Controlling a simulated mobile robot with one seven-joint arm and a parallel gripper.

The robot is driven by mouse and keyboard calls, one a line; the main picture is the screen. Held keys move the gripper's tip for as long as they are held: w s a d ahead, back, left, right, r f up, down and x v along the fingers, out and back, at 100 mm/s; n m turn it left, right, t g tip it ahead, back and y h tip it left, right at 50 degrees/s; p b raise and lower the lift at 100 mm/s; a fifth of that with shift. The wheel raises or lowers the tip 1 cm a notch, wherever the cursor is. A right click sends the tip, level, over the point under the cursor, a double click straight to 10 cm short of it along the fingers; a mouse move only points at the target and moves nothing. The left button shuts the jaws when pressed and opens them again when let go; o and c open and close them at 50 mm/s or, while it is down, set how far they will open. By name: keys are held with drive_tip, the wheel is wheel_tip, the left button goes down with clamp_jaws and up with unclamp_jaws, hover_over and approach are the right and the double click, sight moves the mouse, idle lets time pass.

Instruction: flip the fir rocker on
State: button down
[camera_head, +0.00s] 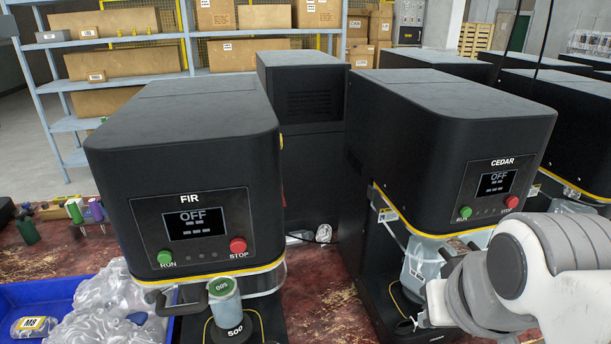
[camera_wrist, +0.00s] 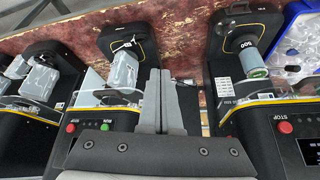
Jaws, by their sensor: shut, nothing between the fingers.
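The black FIR machine (camera_head: 185,160) stands at the left of the head view. Its front panel has a screen (camera_head: 194,223) reading OFF, a green RUN button (camera_head: 165,257) and a red STOP button (camera_head: 238,246). I cannot make out a rocker on it for certain; a small yellow part (camera_head: 281,141) shows at its right side. In the wrist view the FIR machine (camera_wrist: 262,122) is at the right, upside down. My gripper (camera_wrist: 164,73) is shut and empty, with its fingers over the gap between FIR and the middle machine. The head view does not show its fingers clearly.
The CEDAR machine (camera_head: 455,130), also reading OFF, stands right of FIR, with my arm in front of it. A blue bin (camera_head: 50,292) with clear bags is at the left. A can (camera_head: 225,305) stands under FIR's head. A narrow gap separates the machines.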

drive_tip(key=w+a+r+m+g+y+p, duration=0.1)
drive_tip(key=w+a+m+g+y+p, duration=0.25)
drive_tip(key=w+a+m, duration=0.2)
drive_tip(key=w+a+r+m+t+y+p, duration=0.1)
drive_tip(key=w+m+y, duration=0.3)
drive_tip(key=w, duration=0.6)
drive_tip(key=w+a+r+m+t+y+p, duration=0.2)
drive_tip(key=w+m+t+y+p, duration=0.1)
drive_tip(key=w+m, duration=0.4)
drive_tip(key=w+y, duration=0.1)
drive_tip(key=w, duration=0.2)
drive_tip(key=shift+m+p, duration=0.35)
drive_tip(key=shift+t, duration=0.25)
drive_tip(key=s+a+b, duration=0.2)
drive_tip(key=a, duration=0.6)
drive_tip(key=shift+s+a+f+b, duration=0.15)
drive_tip(key=shift+a+f+b, duration=0.05)
drive_tip(key=shift+f+b, duration=0.2)
drive_tip(key=shift+f, duration=0.1)
